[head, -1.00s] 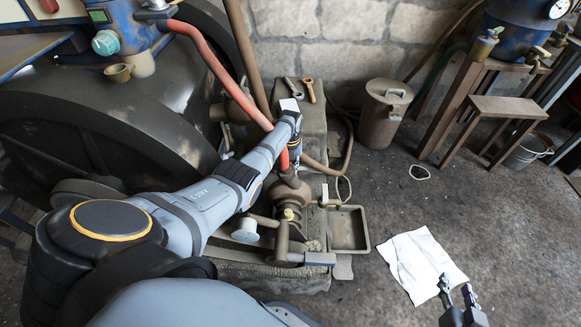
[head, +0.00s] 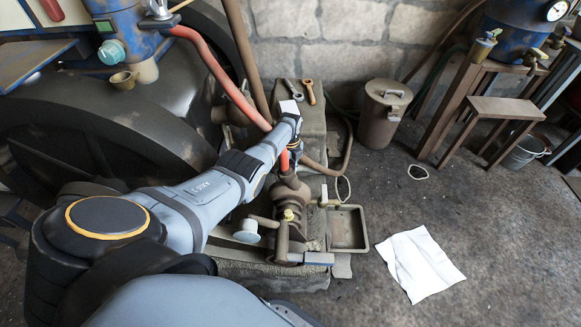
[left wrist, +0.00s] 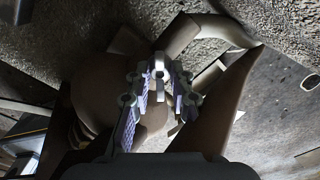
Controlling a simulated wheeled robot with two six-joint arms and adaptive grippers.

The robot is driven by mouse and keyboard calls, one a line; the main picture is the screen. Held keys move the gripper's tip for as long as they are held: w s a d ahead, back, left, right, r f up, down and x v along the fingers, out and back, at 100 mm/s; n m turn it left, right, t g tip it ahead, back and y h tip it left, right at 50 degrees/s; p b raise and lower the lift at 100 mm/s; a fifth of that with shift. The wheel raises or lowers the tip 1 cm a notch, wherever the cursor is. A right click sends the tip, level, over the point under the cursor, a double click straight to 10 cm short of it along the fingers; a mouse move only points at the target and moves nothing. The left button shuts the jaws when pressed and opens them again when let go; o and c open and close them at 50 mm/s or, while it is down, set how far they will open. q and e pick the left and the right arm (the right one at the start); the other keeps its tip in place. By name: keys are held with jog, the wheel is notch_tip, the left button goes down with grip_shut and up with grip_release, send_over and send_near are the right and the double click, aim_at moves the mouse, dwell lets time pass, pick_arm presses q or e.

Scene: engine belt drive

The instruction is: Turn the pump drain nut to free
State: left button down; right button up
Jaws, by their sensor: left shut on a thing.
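The dull brown pump (head: 290,190) stands on the stone block at the centre of the head view, with a red hose entering its top. My left arm reaches over from the left, and its gripper (head: 295,150) points down behind the pump's upper part. In the left wrist view, my left gripper (left wrist: 160,78) has its fingers closed in around a small part, taken as the pump drain nut, against the brown pump body (left wrist: 95,85). The nut itself is mostly hidden by the fingers, and its turn angle cannot be told. My right gripper is not in view.
A square drip tray (head: 347,229) sits right of the pump. A lidded can (head: 384,110) and a white sheet (head: 420,263) are on the floor. The large dark flywheel (head: 150,125) is at left.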

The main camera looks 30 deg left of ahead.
pick_arm(q)
jog(key=n, duration=0.6)
jog(key=shift+n+p, duration=0.35)
jog(key=shift+n, duration=1.55)
jog(key=c, duration=1.2)
grip_release()
jog(key=shift+f, duration=0.1)
jog(key=shift+o, duration=0.2)
jog(key=shift+d, duration=0.1)
